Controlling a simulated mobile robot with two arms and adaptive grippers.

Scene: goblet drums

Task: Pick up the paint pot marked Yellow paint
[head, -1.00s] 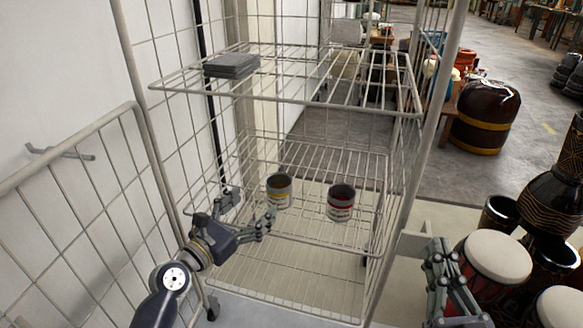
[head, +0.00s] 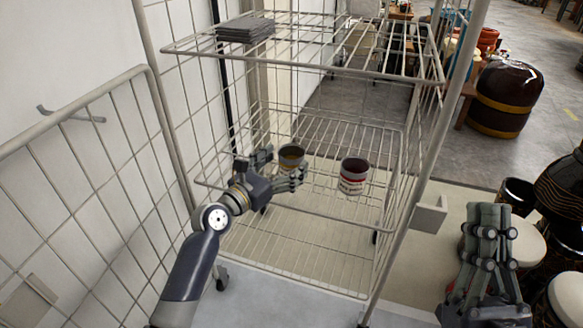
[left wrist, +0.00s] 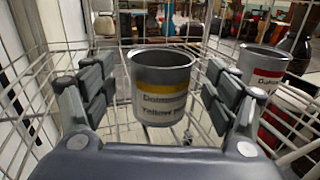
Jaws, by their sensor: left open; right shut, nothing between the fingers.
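The yellow-banded paint pot (head: 291,157) stands upright on the middle wire shelf of the cage trolley. In the left wrist view the pot (left wrist: 161,88) shows a label whose lower line reads "Yellow"; the rest is partly cut off. My left gripper (head: 279,169) is open, its fingers on either side of the pot; in the left wrist view its finger pads (left wrist: 160,95) flank the pot with small gaps. My right gripper (head: 490,215) is shut and empty, at the lower right, outside the trolley.
A red-banded pot (head: 353,176) stands to the right on the same shelf; it also shows in the left wrist view (left wrist: 262,75). The upper shelf (head: 340,65) carries a grey stack (head: 246,29) above my left arm. Drums (head: 517,192) crowd the right side.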

